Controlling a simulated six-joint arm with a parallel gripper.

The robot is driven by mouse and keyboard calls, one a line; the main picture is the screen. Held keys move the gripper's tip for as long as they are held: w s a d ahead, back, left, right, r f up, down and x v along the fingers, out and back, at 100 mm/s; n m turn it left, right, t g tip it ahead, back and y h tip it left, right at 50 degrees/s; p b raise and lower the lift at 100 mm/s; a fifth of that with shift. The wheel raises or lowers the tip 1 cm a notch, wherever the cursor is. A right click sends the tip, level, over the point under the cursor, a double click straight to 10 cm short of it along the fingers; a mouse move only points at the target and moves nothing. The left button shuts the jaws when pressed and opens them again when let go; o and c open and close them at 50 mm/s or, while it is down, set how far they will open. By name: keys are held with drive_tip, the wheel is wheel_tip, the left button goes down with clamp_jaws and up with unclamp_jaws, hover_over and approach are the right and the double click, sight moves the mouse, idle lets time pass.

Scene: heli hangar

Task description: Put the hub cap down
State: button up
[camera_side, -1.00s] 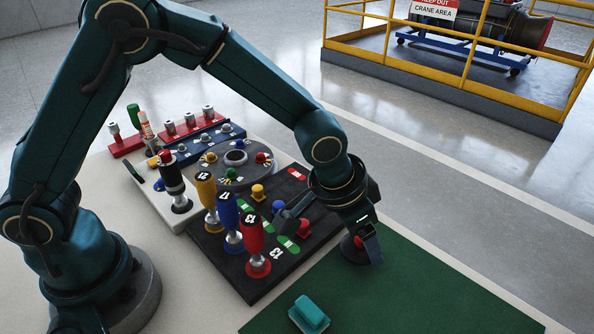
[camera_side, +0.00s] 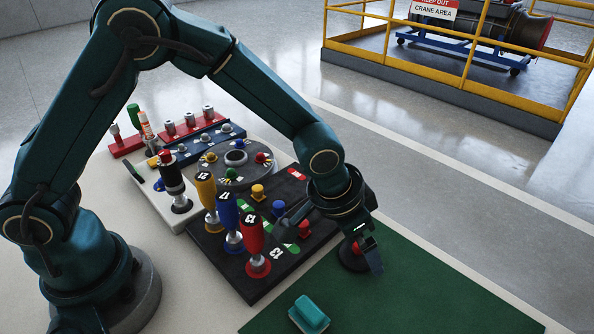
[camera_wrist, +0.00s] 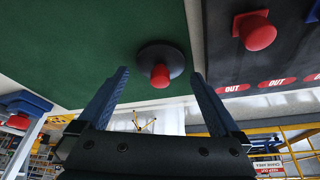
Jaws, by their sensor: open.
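The hub cap, a dark round disc with a red knob (camera_side: 350,262), sits at the corner edge of the green mat (camera_side: 400,300), beside the black board. In the wrist view the hub cap (camera_wrist: 176,58) shows its disc against the mat edge, with the red knob pointing toward me. My gripper (camera_side: 335,246) is open, with one finger on each side of the hub cap. In the wrist view the fingertips (camera_wrist: 160,76) stand clear of the knob, with gaps on both sides.
The black board (camera_side: 225,270) with yellow, blue and red numbered handles (camera_side: 254,240) stands close on the left. A teal block (camera_side: 311,313) lies on the mat in front. The mat's right part is bare. A yellow railing (camera_side: 450,75) stands far behind.

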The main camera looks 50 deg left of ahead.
drive_tip(key=v, duration=1.1)
drive_tip(key=s+a+r+n+y, duration=0.1)
drive_tip(key=s+a+r+n, duration=0.1)
drive_tip(key=s+a, duration=0.4)
drive_tip(key=s+a+r+n+t, duration=0.1)
drive_tip(key=s+a+r+n, duration=0.1)
drive_tip(key=s+a, duration=0.5)
drive_tip(key=shift+a+n+y, duration=0.3)
drive_tip(key=shift+a+y, duration=0.1)
drive_tip(key=shift+a, duration=0.45)
